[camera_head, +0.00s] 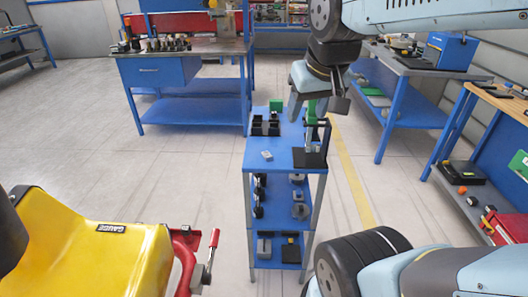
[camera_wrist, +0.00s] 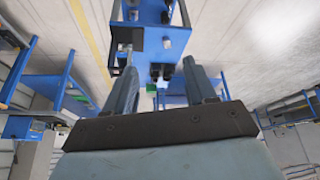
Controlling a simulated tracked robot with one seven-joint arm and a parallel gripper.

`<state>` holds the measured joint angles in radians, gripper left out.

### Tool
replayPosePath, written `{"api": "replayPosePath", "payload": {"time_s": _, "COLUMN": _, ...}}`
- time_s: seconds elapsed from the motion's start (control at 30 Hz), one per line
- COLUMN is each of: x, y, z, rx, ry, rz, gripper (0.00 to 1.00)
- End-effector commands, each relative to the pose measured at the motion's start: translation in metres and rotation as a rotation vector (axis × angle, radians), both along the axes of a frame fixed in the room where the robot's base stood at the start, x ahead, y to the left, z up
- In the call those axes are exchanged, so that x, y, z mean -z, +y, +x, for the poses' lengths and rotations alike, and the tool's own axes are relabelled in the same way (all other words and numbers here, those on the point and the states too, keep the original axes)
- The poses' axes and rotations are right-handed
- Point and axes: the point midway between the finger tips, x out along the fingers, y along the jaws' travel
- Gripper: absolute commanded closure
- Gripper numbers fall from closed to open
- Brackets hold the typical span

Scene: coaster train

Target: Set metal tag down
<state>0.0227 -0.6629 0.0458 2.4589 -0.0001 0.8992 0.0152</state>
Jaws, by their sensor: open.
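A small pale grey piece (camera_head: 267,155), which looks like the metal tag, lies on the blue top of the narrow cart (camera_head: 255,163). It also shows as a small light spot in the wrist view (camera_wrist: 167,42). My gripper (camera_head: 316,108) hangs in the air in front of the camera, overlapping the cart's far right corner in the picture. In the wrist view my gripper (camera_wrist: 158,75) has its fingers wide apart, with nothing held between them. The cart top shows beyond the fingers, apart from them.
The cart top also carries black holders (camera_head: 266,126), a green block (camera_head: 275,106) and a stand with a black base (camera_head: 310,159). A yellow car body marked GAUGE (camera_head: 85,245) with a red lever (camera_head: 213,245) is near left. Blue workbenches (camera_head: 160,72) stand around; open floor lies between.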

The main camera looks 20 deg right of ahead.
Motion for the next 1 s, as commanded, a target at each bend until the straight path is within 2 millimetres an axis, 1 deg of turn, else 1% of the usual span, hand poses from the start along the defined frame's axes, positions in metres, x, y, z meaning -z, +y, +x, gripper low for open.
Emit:
{"api": "replayPosePath", "payload": {"time_s": 0.03, "x": 0.001, "y": 0.001, "z": 0.012, "rx": 0.0, "ry": 0.023, "rz": -0.009, "gripper": 0.45}}
{"api": "replayPosePath", "payload": {"time_s": 0.27, "x": 0.013, "y": 0.002, "z": 0.067, "rx": -0.006, "ry": 0.119, "rz": -0.038, "gripper": 0.45}}
{"api": "replayPosePath", "payload": {"time_s": 0.47, "x": 0.033, "y": 0.002, "z": 0.116, "rx": -0.019, "ry": 0.2, "rz": -0.052, "gripper": 0.45}}
{"api": "replayPosePath", "payload": {"time_s": 0.67, "x": 0.062, "y": 0.0, "z": 0.163, "rx": -0.032, "ry": 0.282, "rz": -0.049, "gripper": 0.45}}
{"api": "replayPosePath", "payload": {"time_s": 0.8, "x": 0.088, "y": -0.001, "z": 0.194, "rx": -0.044, "ry": 0.336, "rz": -0.04, "gripper": 0.45}}
{"api": "replayPosePath", "payload": {"time_s": 1.0, "x": 0.125, "y": -0.004, "z": 0.231, "rx": -0.059, "ry": 0.402, "rz": -0.018, "gripper": 0.45}}
